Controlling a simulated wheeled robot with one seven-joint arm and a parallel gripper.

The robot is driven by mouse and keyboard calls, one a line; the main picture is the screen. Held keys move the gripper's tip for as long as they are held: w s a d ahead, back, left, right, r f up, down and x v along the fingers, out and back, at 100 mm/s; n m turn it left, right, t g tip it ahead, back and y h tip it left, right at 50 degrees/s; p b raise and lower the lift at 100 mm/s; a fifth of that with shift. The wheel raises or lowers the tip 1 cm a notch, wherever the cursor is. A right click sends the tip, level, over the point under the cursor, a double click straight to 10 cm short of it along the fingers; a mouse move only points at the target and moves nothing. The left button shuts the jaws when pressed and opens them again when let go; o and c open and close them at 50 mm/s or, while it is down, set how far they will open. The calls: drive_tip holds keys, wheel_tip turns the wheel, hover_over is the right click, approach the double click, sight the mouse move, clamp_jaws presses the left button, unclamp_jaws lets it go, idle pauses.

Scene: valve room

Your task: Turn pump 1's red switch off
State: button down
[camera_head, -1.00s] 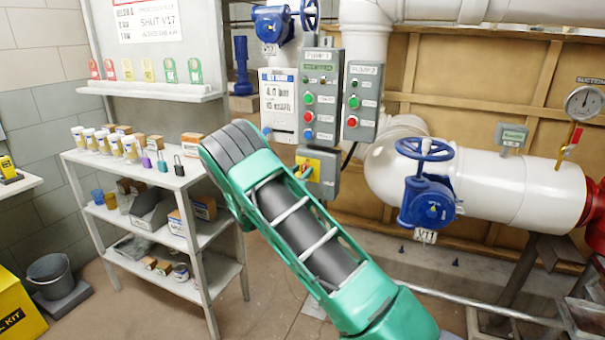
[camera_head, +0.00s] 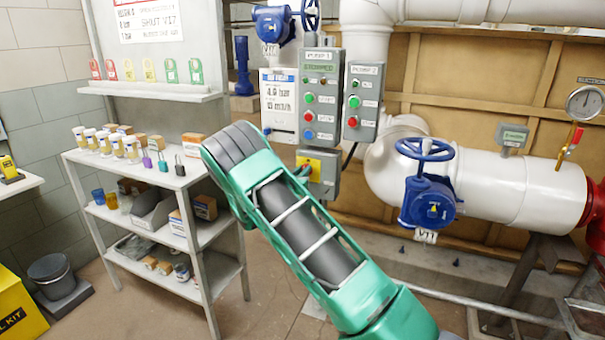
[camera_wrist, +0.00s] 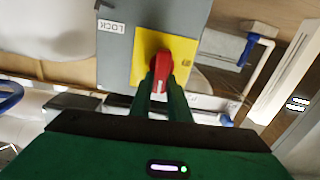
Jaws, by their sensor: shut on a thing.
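The red switch (camera_wrist: 162,68) sits on a square yellow plate (camera_wrist: 183,48) on a grey box (camera_wrist: 125,65) in the wrist view. My gripper (camera_wrist: 166,88) has its two dark green fingers closed around the sides of the red handle. The handle stands roughly upright in the picture, slightly tilted. In the head view the yellow plate (camera_head: 316,166) shows below the pump 1 panel (camera_head: 321,100), whose display (camera_head: 318,67) reads STOPPED in green. My green arm hides part of the switch there.
The pump 2 panel (camera_head: 361,103) stands close to the right of pump 1's. A blue valve wheel (camera_head: 425,149) and white pipe (camera_head: 495,185) are farther right. A shelf unit (camera_head: 200,235) with cups and padlocks stands left of my arm. A bucket (camera_head: 50,270) is on the floor.

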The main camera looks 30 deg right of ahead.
drive_tip(key=shift+w+a+f+n, duration=0.3)
drive_tip(key=shift+a+f+n, duration=0.1)
drive_tip(key=shift+n, duration=2.5)
drive_tip(key=shift+w+a+f+n, duration=0.25)
drive_tip(key=shift+w+f+n, duration=0.1)
drive_tip(key=shift+n, duration=2.55)
drive_tip(key=shift+w+a+f+n, duration=0.3)
drive_tip(key=shift+a+f+n, duration=0.1)
drive_tip(key=shift+n, duration=2.5)
drive_tip(key=shift+f, duration=0.1)
drive_tip(key=c, duration=1.7)
unclamp_jaws()
drive_tip(key=shift+o, duration=0.2)
drive_tip(key=v, duration=1)
drive_tip(key=shift+s, duration=0.35)
